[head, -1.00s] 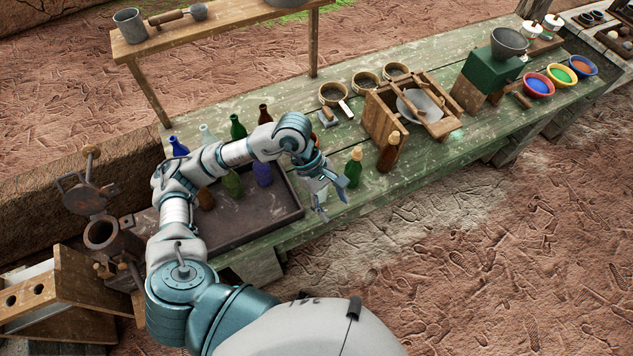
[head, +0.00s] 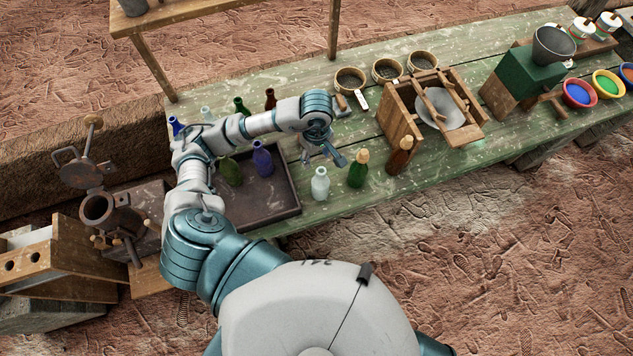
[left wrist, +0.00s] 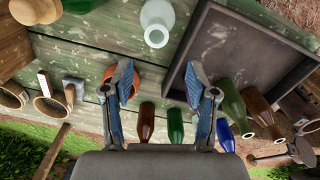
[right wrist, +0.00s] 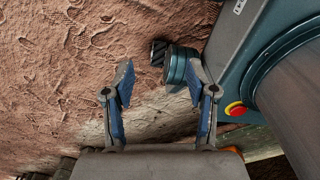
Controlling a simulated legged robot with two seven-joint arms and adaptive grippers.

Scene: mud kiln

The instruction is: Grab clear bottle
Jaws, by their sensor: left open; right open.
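A clear bottle (head: 320,184) stands upright on the green table, just right of the dark tray (head: 225,214) and left of a green bottle (head: 357,172). My left gripper (head: 328,158) is open and empty, on the far side of this clear bottle and apart from it. In the left wrist view the clear bottle (left wrist: 157,22) is at the top, beyond the open fingers (left wrist: 157,80). Another pale, clear-looking bottle (head: 207,114) stands at the back left, partly hidden by my arm. My right gripper (right wrist: 158,80) is open and empty, over the ground.
A brown bottle (head: 400,156) stands right of the green one. Green and blue bottles (head: 263,160) stand in the tray. A wooden box frame (head: 402,118), sieves (head: 350,80) and a wooden rack (head: 334,30) stand farther back.

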